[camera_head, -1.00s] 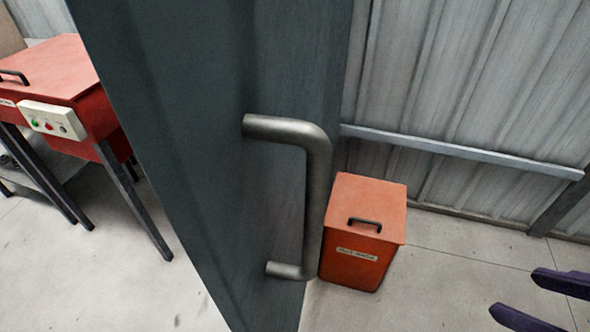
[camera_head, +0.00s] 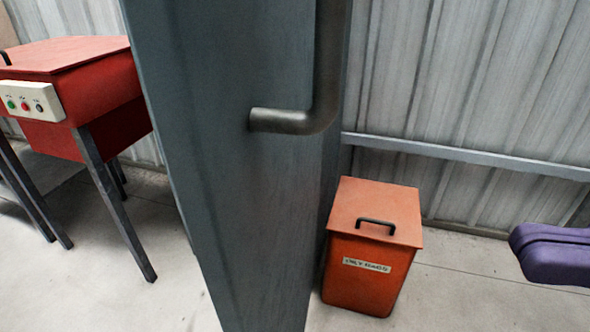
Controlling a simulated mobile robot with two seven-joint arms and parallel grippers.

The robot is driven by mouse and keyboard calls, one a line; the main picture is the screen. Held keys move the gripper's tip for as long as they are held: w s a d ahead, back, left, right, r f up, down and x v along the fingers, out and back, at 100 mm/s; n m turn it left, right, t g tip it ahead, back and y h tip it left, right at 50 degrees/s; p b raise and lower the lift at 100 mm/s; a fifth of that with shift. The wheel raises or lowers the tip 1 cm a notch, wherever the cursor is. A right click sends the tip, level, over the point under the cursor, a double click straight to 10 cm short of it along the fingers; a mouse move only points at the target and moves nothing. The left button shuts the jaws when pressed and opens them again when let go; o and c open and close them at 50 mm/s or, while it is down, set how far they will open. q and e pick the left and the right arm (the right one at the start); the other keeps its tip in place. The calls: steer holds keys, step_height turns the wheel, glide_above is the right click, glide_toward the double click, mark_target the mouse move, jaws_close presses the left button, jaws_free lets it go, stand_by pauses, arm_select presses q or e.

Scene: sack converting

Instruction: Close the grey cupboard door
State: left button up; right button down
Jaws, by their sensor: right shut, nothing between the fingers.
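The grey cupboard door (camera_head: 235,200) stands upright close in front of me and fills the middle of the view. It juts out into the room, and I cannot make out the cupboard's body. Its bent metal bar handle (camera_head: 325,75) is at the top of the view, with its upper end cut off. My right gripper (camera_head: 535,255) shows at the right edge as purple fingers closed together. It is empty, apart from the door, and well to the right of the handle. My left gripper is not in view.
An orange-red lidded bin (camera_head: 370,270) stands on the floor just right of the door. A red machine (camera_head: 75,95) on dark legs stands to the left. A corrugated metal wall (camera_head: 480,80) with a rail is behind. Floor between bin and gripper is clear.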

mark_target(232, 211)
steer(key=p+x, duration=0.2)
steer(key=x, duration=1)
steer(key=shift+w+a+r, duration=0.1)
steer(key=shift+a+r, duration=0.05)
steer(key=shift+a, duration=0.05)
steer(key=shift+w+a, duration=0.1)
steer(key=shift+a, duration=0.5)
